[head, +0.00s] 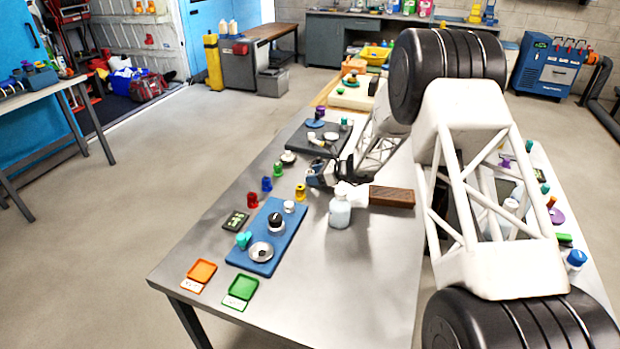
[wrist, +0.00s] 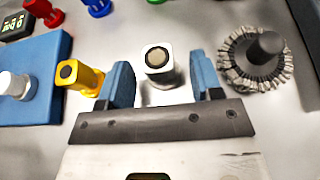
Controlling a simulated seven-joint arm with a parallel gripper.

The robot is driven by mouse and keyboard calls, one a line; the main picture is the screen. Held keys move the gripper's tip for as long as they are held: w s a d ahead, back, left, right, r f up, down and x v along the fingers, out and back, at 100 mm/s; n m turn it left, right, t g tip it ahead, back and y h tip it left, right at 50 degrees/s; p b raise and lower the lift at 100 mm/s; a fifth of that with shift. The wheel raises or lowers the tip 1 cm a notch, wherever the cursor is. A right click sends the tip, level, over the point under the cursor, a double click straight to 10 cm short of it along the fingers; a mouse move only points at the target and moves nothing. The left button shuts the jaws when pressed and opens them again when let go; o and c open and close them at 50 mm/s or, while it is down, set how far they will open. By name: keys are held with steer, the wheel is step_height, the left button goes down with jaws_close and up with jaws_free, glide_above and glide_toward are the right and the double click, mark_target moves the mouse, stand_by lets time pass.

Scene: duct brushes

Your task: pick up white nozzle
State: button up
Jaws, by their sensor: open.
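The white nozzle (wrist: 158,62) stands upright on the grey tabletop in the wrist view, with a dark round opening in its top. My gripper (wrist: 162,84) is open, with one blue finger to the left of the nozzle and one to its right. Gaps show on both sides, so the fingers look apart from it. In the head view my gripper (head: 315,178) is low over the table, beside the yellow nozzle (head: 300,192). I cannot make out the white nozzle there; the gripper seems to hide it. The yellow nozzle also shows just left of the left finger (wrist: 78,75).
A round bristle brush (wrist: 262,62) stands close right of the right finger. Red (head: 252,200), blue (head: 267,184) and green (head: 280,169) pieces line the table edge. A blue mat (head: 240,258) holds another white piece (head: 289,206). A bottle (head: 340,211) stands nearby.

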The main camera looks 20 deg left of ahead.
steer(key=shift+c, duration=0.3)
steer(key=c, duration=1)
